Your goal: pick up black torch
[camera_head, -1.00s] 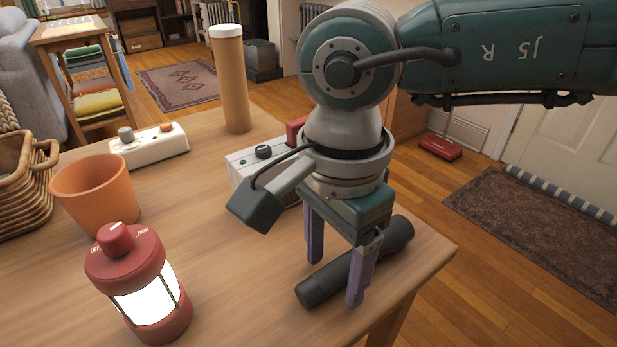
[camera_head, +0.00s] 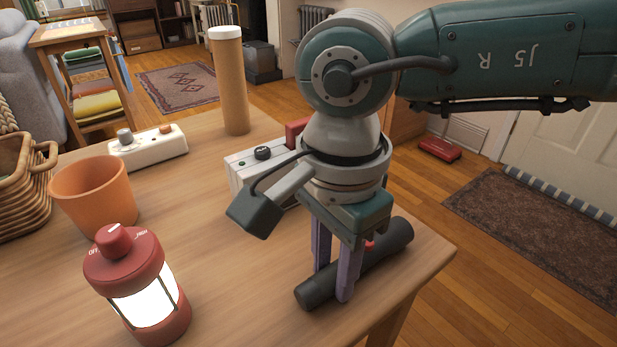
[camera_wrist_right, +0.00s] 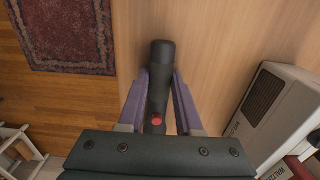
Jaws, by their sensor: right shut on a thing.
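The black torch (camera_head: 385,246) lies on the wooden table (camera_head: 225,265) near its right corner. It is a dark cylinder with a red button, which shows in the right wrist view. My right gripper (camera_head: 333,283) points down with its purple fingers on both sides of the torch, shut on its body. In the right wrist view the torch (camera_wrist_right: 160,75) runs lengthwise between the fingertips (camera_wrist_right: 160,78). The torch still appears to rest on the table. My left gripper is in neither view.
A lit red lantern (camera_head: 140,290), an orange pot (camera_head: 92,195) and a wicker basket (camera_head: 25,190) stand at the left. A tall cork-coloured cylinder (camera_head: 231,85) and a white device (camera_head: 148,147) stand farther back. A white box (camera_head: 243,172) is close behind my right gripper.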

